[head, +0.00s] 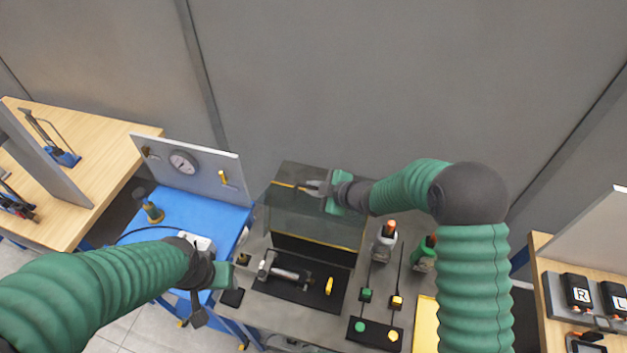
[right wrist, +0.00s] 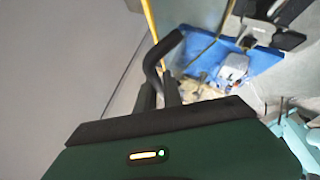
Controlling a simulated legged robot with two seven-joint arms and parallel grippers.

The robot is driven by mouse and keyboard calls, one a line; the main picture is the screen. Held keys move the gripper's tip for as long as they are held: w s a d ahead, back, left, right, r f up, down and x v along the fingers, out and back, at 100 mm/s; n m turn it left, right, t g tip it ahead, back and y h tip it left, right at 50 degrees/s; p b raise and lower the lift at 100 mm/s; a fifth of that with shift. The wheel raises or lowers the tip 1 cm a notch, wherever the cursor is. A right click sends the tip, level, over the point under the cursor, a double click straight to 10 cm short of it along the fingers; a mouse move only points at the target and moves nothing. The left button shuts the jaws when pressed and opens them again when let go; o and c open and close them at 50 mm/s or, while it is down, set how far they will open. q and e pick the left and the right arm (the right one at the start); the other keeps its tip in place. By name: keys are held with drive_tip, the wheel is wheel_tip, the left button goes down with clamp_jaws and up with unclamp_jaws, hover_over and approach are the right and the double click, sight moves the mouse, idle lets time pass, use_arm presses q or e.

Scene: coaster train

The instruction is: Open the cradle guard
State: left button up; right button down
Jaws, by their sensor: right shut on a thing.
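The cradle guard (head: 318,222) is a clear, smoky panel with yellow edging, standing raised at the back of the grey bench in the head view. My right gripper (head: 316,187) is at its upper edge, shut on the guard's dark handle, which shows as a bent bar (right wrist: 156,62) in the right wrist view. In front of the guard, the dark cradle plate (head: 318,298) holds a metal cylindrical part (head: 287,274) and a yellow piece (head: 329,286). My left gripper (head: 199,306) hangs left of the cradle, apart from the guard; its jaws are unclear.
A blue table (head: 190,207) with a gauge panel (head: 205,170) stands left. Green and yellow buttons (head: 375,331) and tools with green and dark grips (head: 384,242) are right of the cradle. A wooden bench with R and L boxes (head: 578,293) is far right.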

use_arm(q)
drive_tip(key=shift+w+d+r+p, duration=0.1)
drive_tip(key=shift+w+r+p, duration=0.15)
drive_tip(key=shift+r, duration=0.2)
drive_tip(key=shift+w+r+p, duration=0.15)
drive_tip(key=shift+r+p, duration=0.1)
drive_tip(key=shift+r, duration=0.15)
use_arm(e)
drive_tip(key=shift+w+d+f, duration=0.15)
drive_tip(key=shift+w+d, duration=0.05)
drive_tip(key=shift+w, duration=0.35)
drive_tip(key=c, duration=1.5)
unclamp_jaws()
use_arm(q)
drive_tip(key=shift+s, duration=0.1)
use_arm(e)
drive_tip(key=shift+s, duration=0.1)
drive_tip(key=shift+s+d, duration=0.1)
drive_tip(key=b+v, duration=0.2)
drive_tip(key=v, duration=0.3)
drive_tip(key=shift+d, duration=0.15)
use_arm(q)
drive_tip(key=x, duration=0.2)
drive_tip(key=shift+s+f+b, duration=0.25)
drive_tip(key=shift+f+b, duration=0.1)
use_arm(e)
drive_tip(key=v, duration=1.1)
drive_tip(key=shift+r, duration=0.4)
